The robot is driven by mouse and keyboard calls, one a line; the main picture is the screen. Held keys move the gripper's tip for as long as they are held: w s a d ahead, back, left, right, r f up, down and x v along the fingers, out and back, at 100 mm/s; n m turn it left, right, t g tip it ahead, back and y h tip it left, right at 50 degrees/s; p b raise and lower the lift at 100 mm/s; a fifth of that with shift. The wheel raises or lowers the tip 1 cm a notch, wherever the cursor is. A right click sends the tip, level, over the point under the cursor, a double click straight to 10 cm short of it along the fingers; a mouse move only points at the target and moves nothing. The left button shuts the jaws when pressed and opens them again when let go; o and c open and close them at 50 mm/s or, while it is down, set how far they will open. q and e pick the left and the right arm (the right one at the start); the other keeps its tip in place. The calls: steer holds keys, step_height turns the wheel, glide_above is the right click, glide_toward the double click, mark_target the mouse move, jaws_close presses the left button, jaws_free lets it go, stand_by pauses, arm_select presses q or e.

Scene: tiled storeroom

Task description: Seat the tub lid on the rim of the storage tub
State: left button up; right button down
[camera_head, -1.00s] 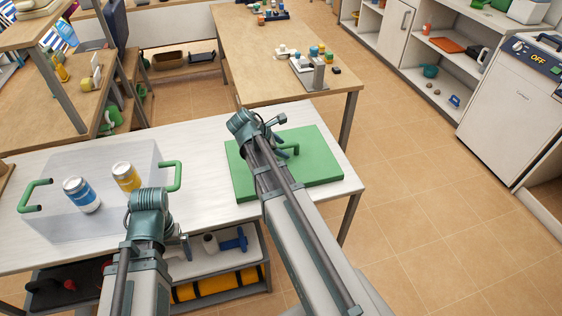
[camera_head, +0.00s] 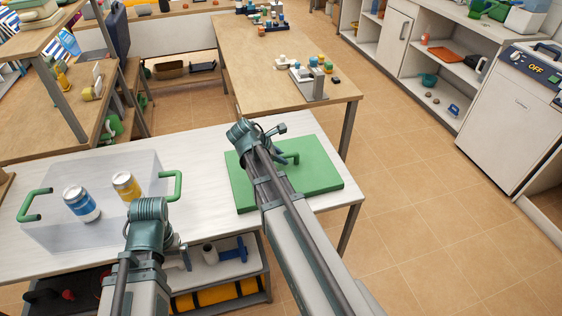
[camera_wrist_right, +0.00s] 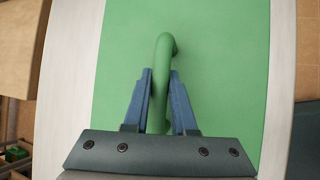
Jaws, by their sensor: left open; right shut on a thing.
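The tub lid (camera_head: 320,178) is a flat green square with a raised green handle (camera_head: 293,157). It lies flat on the white table, right of the tub. My right gripper (camera_wrist_right: 160,80) is shut on the lid's handle, a blue finger on each side. In the head view its fingers (camera_head: 281,155) are partly behind my arm. The storage tub (camera_head: 55,222) is see-through with green handles at its left and right ends. A blue can (camera_head: 81,204) and a yellow can (camera_head: 127,187) show at it. My left gripper (camera_head: 181,257) is open and empty, near the table's front edge, partly hidden by its wrist.
The white table (camera_head: 205,150) has bare room between tub and lid. A wooden table (camera_head: 240,75) with small blocks stands behind it. A shelf below holds a blue tool (camera_head: 235,249) and a yellow roll (camera_head: 210,295). Tiled floor (camera_head: 420,200) is clear at right.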

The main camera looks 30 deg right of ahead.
steer(key=shift+r+p, duration=0.5)
steer(key=shift+r, duration=0.05)
step_height(320, 180, up, 3)
steer(key=p, duration=0.2)
steer(key=shift+p, duration=0.4)
steer(key=s+a, duration=0.3)
steer(key=a, duration=0.1)
steer(key=s+a, duration=0.4)
steer(key=s+a+r+p, duration=0.1)
steer(key=s+a, duration=0.2)
steer(key=a, duration=0.1)
steer(key=shift+s, duration=0.3)
